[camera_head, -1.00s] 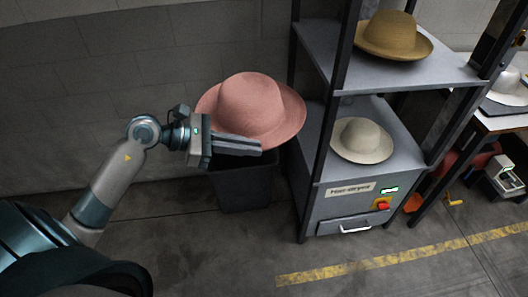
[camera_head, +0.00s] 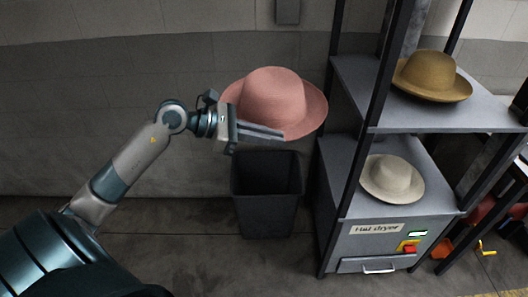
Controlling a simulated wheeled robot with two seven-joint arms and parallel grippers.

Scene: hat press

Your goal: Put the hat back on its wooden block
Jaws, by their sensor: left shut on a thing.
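A pink hat with a wide brim (camera_head: 272,97) is held in the air by my left gripper (camera_head: 258,132). The gripper's fingers are shut on the near side of the brim. The hat's crown faces up and toward the camera. A tan hat (camera_head: 432,74) sits on the upper shelf of the rack, and a cream hat (camera_head: 391,178) sits on the lower level. A wooden block does not show in this view. My right gripper does not show.
A dark open bin (camera_head: 268,205) stands on the floor below the pink hat. A metal rack with dark posts and a hat dryer (camera_head: 378,243) stands right of it. Wall lies behind. Floor left of the bin is clear.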

